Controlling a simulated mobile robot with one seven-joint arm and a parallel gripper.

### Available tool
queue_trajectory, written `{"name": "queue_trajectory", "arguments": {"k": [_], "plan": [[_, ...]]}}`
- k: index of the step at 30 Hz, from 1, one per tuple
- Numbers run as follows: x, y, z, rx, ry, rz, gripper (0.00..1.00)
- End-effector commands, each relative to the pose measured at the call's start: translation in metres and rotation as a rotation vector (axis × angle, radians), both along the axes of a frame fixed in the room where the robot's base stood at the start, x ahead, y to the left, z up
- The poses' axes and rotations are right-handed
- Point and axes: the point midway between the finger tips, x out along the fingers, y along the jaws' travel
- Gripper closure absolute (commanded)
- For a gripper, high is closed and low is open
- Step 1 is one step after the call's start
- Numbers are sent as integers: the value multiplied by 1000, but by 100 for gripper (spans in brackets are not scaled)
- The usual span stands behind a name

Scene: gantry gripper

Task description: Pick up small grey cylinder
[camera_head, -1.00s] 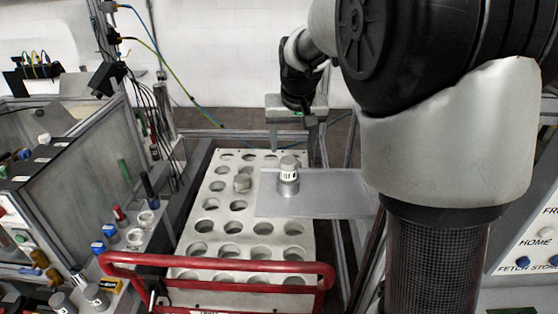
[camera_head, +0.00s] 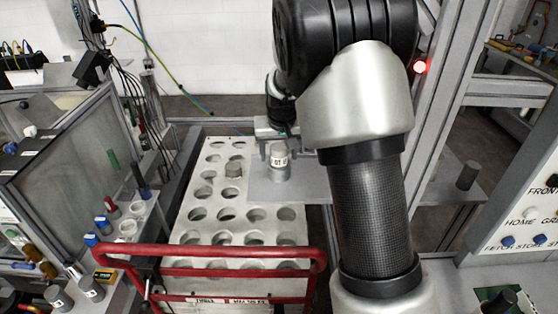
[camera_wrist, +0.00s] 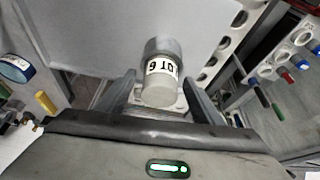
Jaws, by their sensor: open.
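A small grey cylinder (camera_head: 279,157) with a white lettered band stands upright on a flat grey plate (camera_head: 305,190) beside the tray. In the wrist view the cylinder (camera_wrist: 160,84) shows its round end towards me, near the middle. My gripper (camera_wrist: 158,92) is open, with one finger on each side of the cylinder in that view; whether they reach down to its height I cannot tell. In the head view my gripper (camera_head: 277,133) is just behind and above the cylinder, partly hidden by my arm.
Small parts and a glass-sided cabinet (camera_head: 65,165) are at left.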

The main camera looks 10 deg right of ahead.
Motion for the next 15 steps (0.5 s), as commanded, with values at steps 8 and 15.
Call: {"name": "queue_trajectory", "arguments": {"k": [8,15], "plan": [[0,0,1,0,0,0,65],[1,0,2,0,-3,0,98]]}}
